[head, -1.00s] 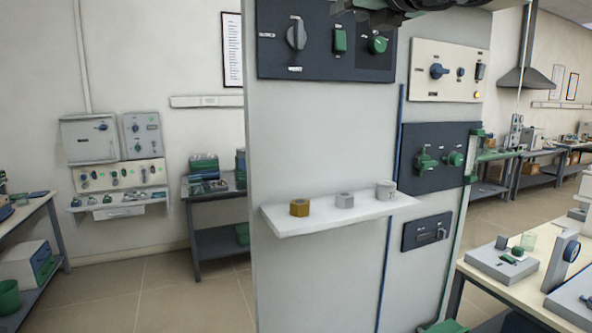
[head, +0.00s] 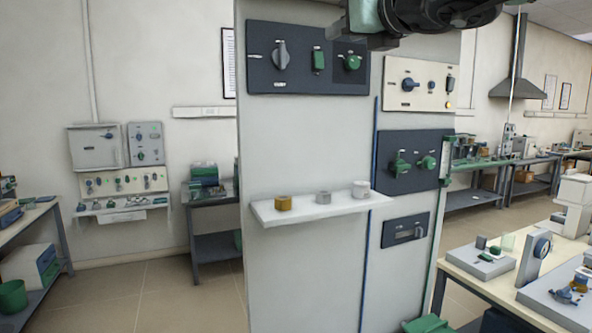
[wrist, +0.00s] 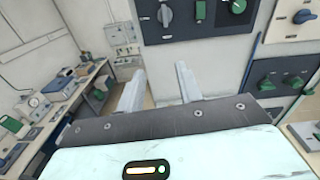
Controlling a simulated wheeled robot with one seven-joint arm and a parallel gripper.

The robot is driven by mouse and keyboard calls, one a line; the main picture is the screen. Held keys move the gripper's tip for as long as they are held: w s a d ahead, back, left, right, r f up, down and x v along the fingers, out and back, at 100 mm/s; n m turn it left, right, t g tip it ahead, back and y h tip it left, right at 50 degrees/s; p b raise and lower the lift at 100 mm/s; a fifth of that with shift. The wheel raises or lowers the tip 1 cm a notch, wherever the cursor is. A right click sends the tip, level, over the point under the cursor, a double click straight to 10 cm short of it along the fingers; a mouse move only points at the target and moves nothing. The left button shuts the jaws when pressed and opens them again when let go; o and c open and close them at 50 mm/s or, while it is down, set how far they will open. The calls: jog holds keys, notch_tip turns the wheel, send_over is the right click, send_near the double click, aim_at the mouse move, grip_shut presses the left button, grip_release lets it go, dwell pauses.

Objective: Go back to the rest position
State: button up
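My gripper (wrist: 158,88) shows in the wrist view with its two pale fingers apart and nothing between them. In the head view, part of my arm hangs at the top edge, and the fingertips are not visible there. The dark upper panel (head: 307,82) carries a grey rotary knob (head: 281,55), a green switch (head: 319,60) and a green knob (head: 352,63). The same knob also shows in the wrist view (wrist: 165,15).
A white shelf (head: 318,209) juts from the column with a brass nut (head: 283,203), a grey nut (head: 323,198) and a pale cylinder (head: 361,189). A bench with devices (head: 455,268) stands at right. Open floor (head: 140,292) lies at left.

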jog(key=s+a+f+n+g+b, duration=0.1)
jog(key=s+a+f+n+g, duration=0.25)
jog(key=f+n, duration=0.5)
jog(key=s+a+f+n+g+y+b, duration=0.1)
jog(key=s+a+f+n+g, duration=0.3)
jog(key=f, duration=0.8)
jog(key=s+f+n+g+b, duration=0.1)
jog(key=s+f+n+g, duration=0.1)
jog(key=s+f+n, duration=0.55)
jog(key=s+d+f+n+g+h+b, duration=0.1)
jog(key=s+d+f+n, duration=0.3)
jog(key=f, duration=0.4)
jog(key=s+d+f+n+g+h+b, duration=0.1)
jog(key=s+d+f+n+g+h, duration=0.2)
jog(key=s+f+n, duration=0.4)
jog(key=s+d+f+n+g+h+b, duration=0.1)
jog(key=s+d+f+n+g+h, duration=0.1)
jog(key=s+d+f+n, duration=0.3)
notch_tip(320, 180, down, 4)
jog(key=shift+s+d+f+n+g+h, duration=0.2)
jog(key=shift+d+n+g+h, duration=0.2)
jog(key=shift+n+h, duration=0.5)
